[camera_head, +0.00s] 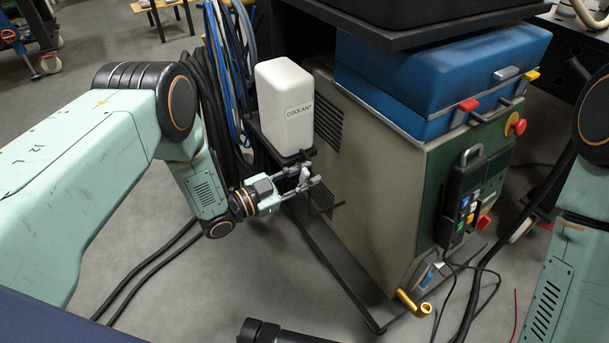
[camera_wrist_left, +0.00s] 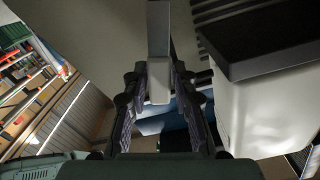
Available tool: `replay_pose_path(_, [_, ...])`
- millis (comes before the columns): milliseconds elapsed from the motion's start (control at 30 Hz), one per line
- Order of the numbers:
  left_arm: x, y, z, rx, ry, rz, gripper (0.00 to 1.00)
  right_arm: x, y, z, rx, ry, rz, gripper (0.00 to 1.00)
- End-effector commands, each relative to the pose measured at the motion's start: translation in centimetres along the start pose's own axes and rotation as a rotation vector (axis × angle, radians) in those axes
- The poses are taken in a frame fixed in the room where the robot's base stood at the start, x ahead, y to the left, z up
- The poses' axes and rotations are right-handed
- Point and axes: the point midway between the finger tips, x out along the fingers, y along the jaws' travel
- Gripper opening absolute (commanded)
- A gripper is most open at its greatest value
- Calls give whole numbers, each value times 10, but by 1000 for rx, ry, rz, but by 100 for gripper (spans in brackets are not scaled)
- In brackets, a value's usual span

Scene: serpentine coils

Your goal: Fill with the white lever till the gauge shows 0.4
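The white lever (camera_wrist_left: 159,82) reaches down between the fingers of my left gripper (camera_wrist_left: 159,75) in the wrist view. In the head view, my left gripper (camera_head: 306,177) is just below the white COOLANT tank (camera_head: 285,112), beside the grey machine cabinet (camera_head: 375,175). The lever is small there and partly hidden by the fingers. The tank also shows at the right of the wrist view (camera_wrist_left: 262,110). I see no readable gauge.
A blue case (camera_head: 430,75) sits on the cabinet. A black control pendant (camera_head: 462,195) hangs on the green front. A brass crank (camera_head: 413,303) sticks out low. Hanging cables (camera_head: 215,85) are left of the tank.

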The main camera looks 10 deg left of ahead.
Motion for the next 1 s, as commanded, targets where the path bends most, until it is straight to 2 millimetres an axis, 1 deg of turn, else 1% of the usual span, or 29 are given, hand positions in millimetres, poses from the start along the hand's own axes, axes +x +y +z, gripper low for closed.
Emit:
replay_pose_path(33, [0, 0, 0, 0, 0, 0, 34, 0, 0, 0, 0, 0, 0, 56])
replay_pose_path(133, [0, 0, 0, 0, 1, 0, 42, 0, 0, 0, 0, 0, 0, 56])
replay_pose_path(167, [0, 0, 0, 0, 1, 0, 43, 0, 0, 0, 0, 0, 0, 56])
replay_pose_path(433, [0, 0, 0, 0, 2, 1, 43, 0, 0, 0, 0, 0, 0, 56])
replay_pose_path(533, [-6, 0, 0, 0, 1, 0, 43, 0, 0, 0, 0, 0, 0, 56])
replay_pose_path(667, [-26, -1, 0, -2, -1, -3, 43, 0, 0, 0, 0, 0, 0, 56])
replay_pose_path(900, [-76, -1, 0, -2, 0, -5, 43, 0, 0, 0, 0, 0, 0, 56])
replay_pose_path(1000, [-94, -1, 0, -1, 0, -5, 43, 0, 0, 0, 0, 0, 0, 56])
